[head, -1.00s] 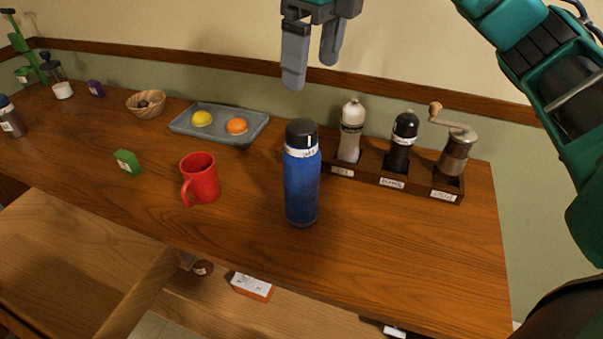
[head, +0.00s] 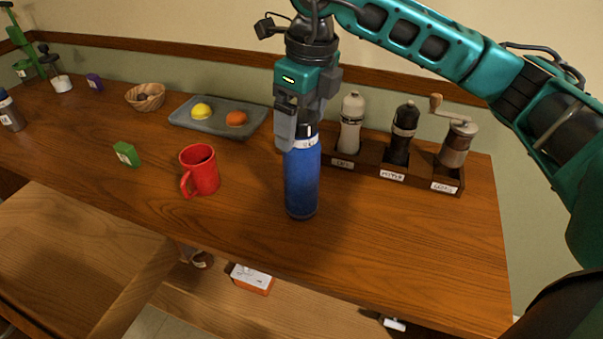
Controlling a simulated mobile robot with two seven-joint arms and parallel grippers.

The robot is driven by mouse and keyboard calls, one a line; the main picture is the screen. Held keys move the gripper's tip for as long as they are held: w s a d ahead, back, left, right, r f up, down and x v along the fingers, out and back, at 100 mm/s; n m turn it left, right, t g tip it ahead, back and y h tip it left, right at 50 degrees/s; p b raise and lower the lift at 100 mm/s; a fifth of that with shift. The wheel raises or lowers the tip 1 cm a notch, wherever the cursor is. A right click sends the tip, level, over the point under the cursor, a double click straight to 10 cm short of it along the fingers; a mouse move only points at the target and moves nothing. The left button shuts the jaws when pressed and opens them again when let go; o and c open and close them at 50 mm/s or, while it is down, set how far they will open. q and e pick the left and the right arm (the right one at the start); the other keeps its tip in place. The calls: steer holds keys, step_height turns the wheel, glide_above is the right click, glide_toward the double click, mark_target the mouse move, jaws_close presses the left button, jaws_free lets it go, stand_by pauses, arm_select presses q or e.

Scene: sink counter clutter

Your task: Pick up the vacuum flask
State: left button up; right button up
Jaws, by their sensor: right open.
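The blue vacuum flask (head: 302,182) stands upright on the wooden counter in the head view, right of the red mug. The gripper is open, with one finger in front of the cap's left side. The cap is mostly hidden behind the gripper, and I cannot tell whether a finger touches it. My left gripper is not in view.
A red mug (head: 201,172) stands left of the flask. Behind it is a grey tray (head: 217,127) with a lemon and an orange. A wooden rack (head: 372,170) with two mills and a hand grinder is close on the right. The counter in front of the flask is clear.

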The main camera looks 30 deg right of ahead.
jaws_close()
stand_by(0.8)
